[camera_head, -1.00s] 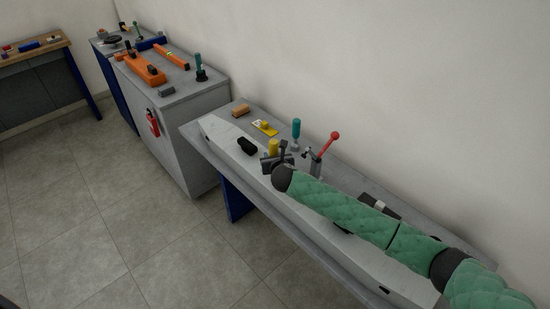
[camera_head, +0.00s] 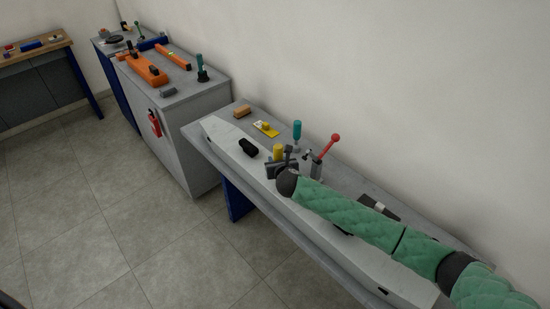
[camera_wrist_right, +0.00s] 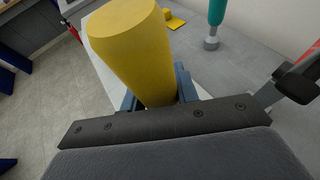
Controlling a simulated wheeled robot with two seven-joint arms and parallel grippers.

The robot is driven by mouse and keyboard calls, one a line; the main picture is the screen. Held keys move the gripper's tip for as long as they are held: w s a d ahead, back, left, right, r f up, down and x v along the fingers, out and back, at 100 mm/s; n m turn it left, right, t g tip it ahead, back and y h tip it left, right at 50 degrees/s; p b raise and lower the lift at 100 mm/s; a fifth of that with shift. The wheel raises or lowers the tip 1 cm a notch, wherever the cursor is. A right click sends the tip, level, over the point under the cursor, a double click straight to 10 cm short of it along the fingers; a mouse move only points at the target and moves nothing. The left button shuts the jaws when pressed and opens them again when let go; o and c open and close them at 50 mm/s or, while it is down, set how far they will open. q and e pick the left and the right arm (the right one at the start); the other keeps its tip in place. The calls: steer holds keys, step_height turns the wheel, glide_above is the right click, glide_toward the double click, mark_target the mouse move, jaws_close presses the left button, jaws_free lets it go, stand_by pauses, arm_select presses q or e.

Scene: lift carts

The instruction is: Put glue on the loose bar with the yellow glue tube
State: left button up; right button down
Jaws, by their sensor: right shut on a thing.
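The yellow glue tube (camera_head: 278,152) stands up from my right gripper (camera_head: 281,167), which is shut on it. In the right wrist view the tube (camera_wrist_right: 130,40) is large and tilted, and blue-grey fingers (camera_wrist_right: 158,98) flank its lower part. The tube's lower end is hidden. A long pale grey bar (camera_head: 222,134) lies along the bench under my right arm; I take it to be the loose bar. The tube is over or beside this bar; I cannot tell whether they touch. No glue is visible on the bar. My left gripper is out of view.
On the bench (camera_head: 196,137) are a black block (camera_head: 249,147), a yellow item (camera_head: 266,129), a brown block (camera_head: 242,111), a teal-handled tool (camera_head: 297,131) and a red-handled clamp (camera_head: 328,146) close to the gripper. A grey cabinet (camera_head: 180,140) stands left. The floor in front is clear.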

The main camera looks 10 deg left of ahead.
steer(key=shift+s+d+r+p, duration=0.1)
steer(key=shift+s+d+p, duration=0.3)
steer(key=shift+d+p, duration=0.15)
steer(key=shift+s+d+r+p, duration=0.1)
steer(key=shift+s+d+p, duration=0.3)
steer(key=shift+d, duration=0.25)
steer(key=shift+s+d+f+p, duration=0.2)
steer(key=shift+s+d+p, duration=0.1)
steer(key=shift+s+d, duration=0.95)
steer(key=shift+d, duration=0.25)
steer(key=shift+s+d, duration=0.5)
steer(key=shift+d, duration=0.35)
steer(key=shift+s+d, duration=0.55)
steer(key=shift+d, duration=0.25)
steer(key=shift+s+d+r, duration=0.1)
steer(key=shift+s+d, duration=0.5)
steer(key=shift+d, duration=0.2)
steer(key=shift+s+d+f, duration=0.25)
steer(key=shift+s+d, duration=0.65)
steer(key=shift+d, duration=0.2)
